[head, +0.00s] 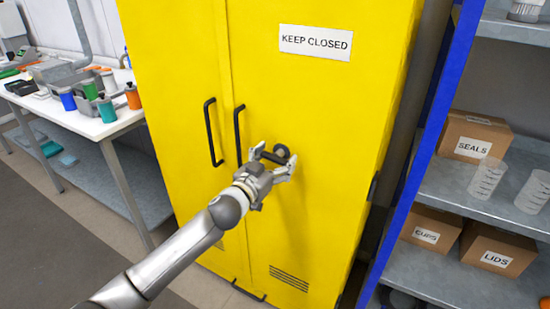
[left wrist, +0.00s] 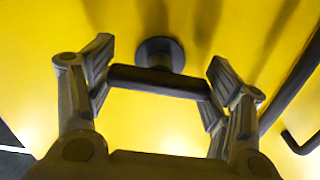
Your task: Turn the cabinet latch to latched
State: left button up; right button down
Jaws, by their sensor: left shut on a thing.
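The yellow cabinet (head: 318,90) stands in the middle of the head view with its doors shut. Its dark latch (head: 281,151) is on the right door, to the right of the door handles. My left gripper (head: 274,157) is at the latch, with a finger at each end of its bar. In the left wrist view the latch bar (left wrist: 158,82) spans between the fingers, nearly level across the picture, in front of its round base. The gripper is shut on the bar. The right gripper is in neither view.
Two black door handles (head: 210,133) (head: 238,135) stick out left of the latch. A workbench (head: 105,126) with bottles is at the left. A blue-framed shelf (head: 435,140) with boxes and beakers stands close on the right. Floor shows at lower left.

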pick_arm(q)
jog(key=m+p, duration=0.1)
jog(key=m, duration=0.2)
jog(key=m+p, duration=0.1)
jog(key=m, duration=0.4)
jog(key=m+p, duration=0.1)
jog(key=m, duration=0.3)
jog(key=shift+m+p, duration=0.4)
jog(key=shift+m, duration=1.8)
jog(key=shift+f, duration=0.1)
jog(key=o, duration=1)
